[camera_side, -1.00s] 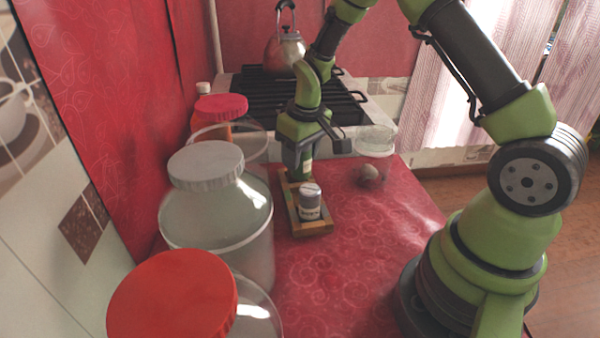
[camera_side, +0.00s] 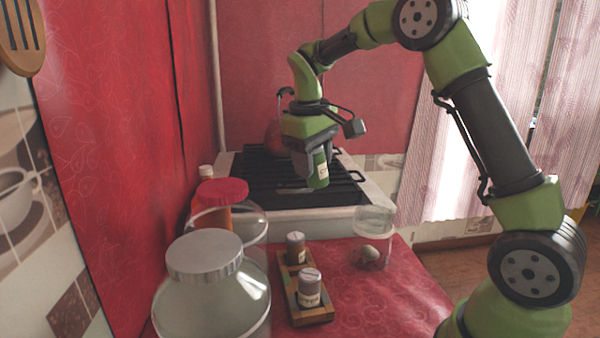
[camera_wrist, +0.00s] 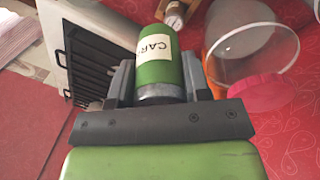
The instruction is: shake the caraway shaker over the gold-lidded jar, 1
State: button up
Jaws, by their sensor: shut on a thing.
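My gripper (camera_side: 311,168) is shut on a green shaker (camera_side: 319,170) and holds it in the air in front of the stove. In the wrist view, the shaker (camera_wrist: 160,62) sits between both fingers, and its white label reads "CAR"; the rest of the label is out of sight. I cannot pick out a gold lid. The nearest large glass jar (camera_side: 212,290) has a grey-silver lid.
A clear container (camera_side: 374,242) with a round lump inside stands to the right. A stove (camera_side: 290,190) with a kettle (camera_side: 275,135) lies behind.

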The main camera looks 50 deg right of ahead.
jog(key=s+d+g+h, duration=0.1)
jog(key=s+d, duration=0.3)
jog(key=d, duration=0.4)
jog(key=s+d+g+h, duration=0.1)
jog(key=s+d, duration=0.3)
jog(key=d, duration=0.4)
notch_tip(320, 180, down, 11)
jog(key=g+h, duration=0.5)
jog(key=shift+s+n, duration=0.4)
jog(key=shift+s, duration=0.05)
jog(key=shift+s+r+g+h, duration=0.1)
jog(key=shift+r+g+h, duration=0.15)
jog(key=shift+g+h, duration=0.85)
jog(key=g+h, duration=0.1)
jog(key=r+g+h, duration=0.1)
jog(key=h, duration=0.1)
jog(key=shift+s+d+r+n+g+h, duration=0.1)
jog(key=shift+s+r+n+g+h, duration=0.05)
jog(key=shift+n+g+h, duration=0.2)
